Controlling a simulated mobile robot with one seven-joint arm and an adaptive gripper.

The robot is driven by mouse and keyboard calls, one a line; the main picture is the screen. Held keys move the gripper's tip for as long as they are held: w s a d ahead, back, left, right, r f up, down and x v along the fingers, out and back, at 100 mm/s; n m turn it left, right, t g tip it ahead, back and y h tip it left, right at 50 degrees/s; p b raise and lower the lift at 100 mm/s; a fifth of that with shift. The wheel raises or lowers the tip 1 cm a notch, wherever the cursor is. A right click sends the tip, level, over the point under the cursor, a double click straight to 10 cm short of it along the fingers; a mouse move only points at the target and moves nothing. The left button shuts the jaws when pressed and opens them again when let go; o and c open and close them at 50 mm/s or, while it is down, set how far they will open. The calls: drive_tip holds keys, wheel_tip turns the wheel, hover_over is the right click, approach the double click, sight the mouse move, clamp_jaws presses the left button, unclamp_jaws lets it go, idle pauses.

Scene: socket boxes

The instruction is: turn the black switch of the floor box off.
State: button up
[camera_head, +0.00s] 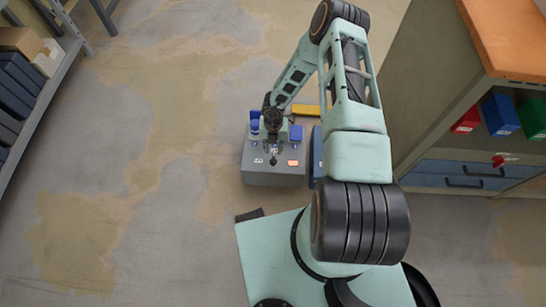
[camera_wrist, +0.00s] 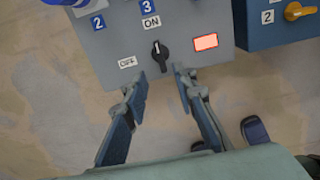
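The grey floor box (camera_head: 260,180) stands on the floor below my arm; its top also shows in the wrist view (camera_wrist: 105,65). Its black switch (camera_wrist: 160,56) is a knob with a white mark pointing up toward the ON label (camera_wrist: 151,22). The OFF label (camera_wrist: 128,62) is to its left. A red-orange lamp (camera_wrist: 205,42) right of the switch looks lit. My gripper (camera_wrist: 158,76) is open and empty, with its fingertips just short of the switch, one to each side. In the head view my gripper (camera_head: 273,142) is over the box, its fingers hard to make out.
A blue box with an orange switch (camera_wrist: 297,11) stands close on the right. Blue socket covers (camera_head: 296,132) rise from the floor box. A cabinet with an orange top (camera_head: 515,40) is at the right, shelving (camera_head: 40,100) at the left. The floor left of the box is clear.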

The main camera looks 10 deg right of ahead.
wheel_tip(320, 180, down, 9)
drive_tip(key=shift+r+b, duration=0.2)
drive_tip(key=shift+b, duration=1)
clamp_jaws()
